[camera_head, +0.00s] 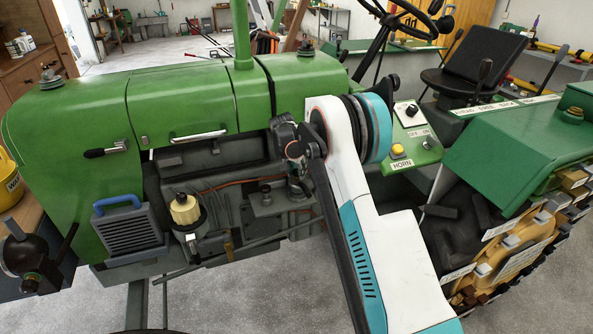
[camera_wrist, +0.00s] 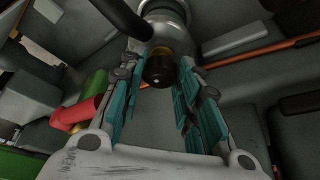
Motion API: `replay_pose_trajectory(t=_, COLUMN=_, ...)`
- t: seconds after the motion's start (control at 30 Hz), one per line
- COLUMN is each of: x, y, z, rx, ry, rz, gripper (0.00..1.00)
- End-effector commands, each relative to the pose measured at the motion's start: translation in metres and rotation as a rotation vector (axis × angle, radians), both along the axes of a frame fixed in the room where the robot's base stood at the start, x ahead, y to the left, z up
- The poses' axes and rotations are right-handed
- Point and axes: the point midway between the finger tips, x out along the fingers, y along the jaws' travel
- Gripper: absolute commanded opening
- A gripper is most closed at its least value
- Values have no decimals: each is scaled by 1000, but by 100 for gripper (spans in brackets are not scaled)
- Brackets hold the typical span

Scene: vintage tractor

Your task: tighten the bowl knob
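A small round black knob (camera_wrist: 160,72) with a brass-coloured collar shows in the wrist view, at the end of a grey metal bowl-shaped part (camera_wrist: 165,30). My gripper (camera_wrist: 160,60) is open, with its teal-padded fingers on either side of the knob. A gap shows between the knob and each finger, so I see no grip on it. In the head view my arm reaches down to the engine's side, and dark parts of its end (camera_head: 290,140) show there. The fingertips and the knob cannot be made out clearly in that view.
The green tractor hood (camera_head: 180,100) overhangs the engine bay. A dark rod (camera_wrist: 122,18) crosses close to the fingers in the wrist view, and an orange line (camera_wrist: 250,50) runs at the right. A yellow-capped part (camera_head: 185,209) and a horn panel (camera_head: 408,152) flank my arm.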

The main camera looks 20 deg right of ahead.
Motion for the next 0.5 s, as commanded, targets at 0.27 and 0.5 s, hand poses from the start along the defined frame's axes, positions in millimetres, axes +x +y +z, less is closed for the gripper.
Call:
replay_pose_trajectory(t=0.27, x=2, y=2, z=0, rx=0, ry=1, rz=-134, gripper=7)
replay_pose_trajectory(t=0.5, x=3, y=2, z=0, rx=1, ry=0, rz=-348, gripper=7)
